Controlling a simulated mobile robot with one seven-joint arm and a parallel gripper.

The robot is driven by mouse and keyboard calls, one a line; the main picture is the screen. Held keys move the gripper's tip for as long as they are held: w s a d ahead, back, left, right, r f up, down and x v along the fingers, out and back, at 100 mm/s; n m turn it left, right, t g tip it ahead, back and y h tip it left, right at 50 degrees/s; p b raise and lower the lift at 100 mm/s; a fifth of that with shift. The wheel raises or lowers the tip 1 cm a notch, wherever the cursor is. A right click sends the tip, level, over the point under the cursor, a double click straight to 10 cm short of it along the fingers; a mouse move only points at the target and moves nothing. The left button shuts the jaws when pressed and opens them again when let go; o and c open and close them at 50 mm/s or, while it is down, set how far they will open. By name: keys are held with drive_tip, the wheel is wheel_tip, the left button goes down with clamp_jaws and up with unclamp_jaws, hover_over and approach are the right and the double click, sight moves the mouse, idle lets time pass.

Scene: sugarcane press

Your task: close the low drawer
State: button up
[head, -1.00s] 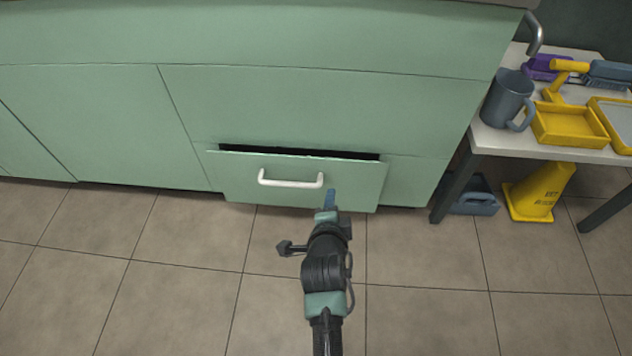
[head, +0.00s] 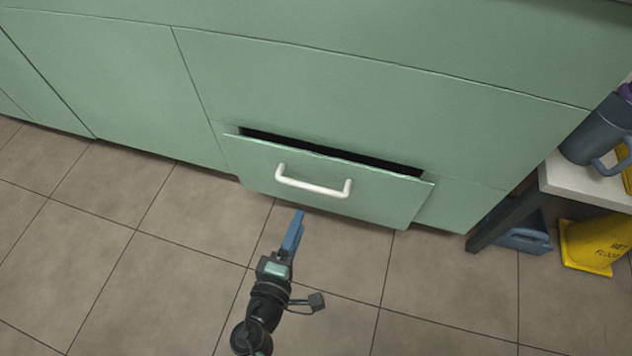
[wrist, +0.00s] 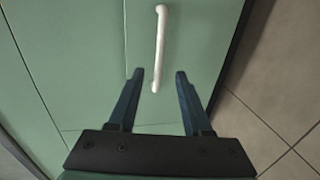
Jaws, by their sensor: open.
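The low drawer (head: 300,180) is a pale green front low in the green cabinet, standing partly open with a dark gap along its top edge. Its white bar handle (head: 313,187) is on the front. My gripper (head: 294,229) is in front of the drawer, just below the handle in the head view, and seems apart from it. In the wrist view my gripper (wrist: 158,75) has its two blue fingers spread and empty. The white handle (wrist: 160,45) lies ahead, its near end between the fingertips in the picture. The drawer front (wrist: 195,40) fills the area behind it.
The green cabinet (head: 350,85) stretches across the back. At the right is a table (head: 580,182) with a grey mug (head: 590,135). A yellow wet floor sign (head: 592,243) and a blue container (head: 524,238) stand on the floor there. The tiled floor (head: 110,270) at the left is clear.

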sight(314, 185)
drive_tip(key=b+x, duration=0.4)
drive_tip(key=x, duration=0.7)
drive_tip(key=shift+w+d, duration=0.15)
drive_tip(key=shift+w, duration=0.25)
clamp_jaws()
idle(0.8)
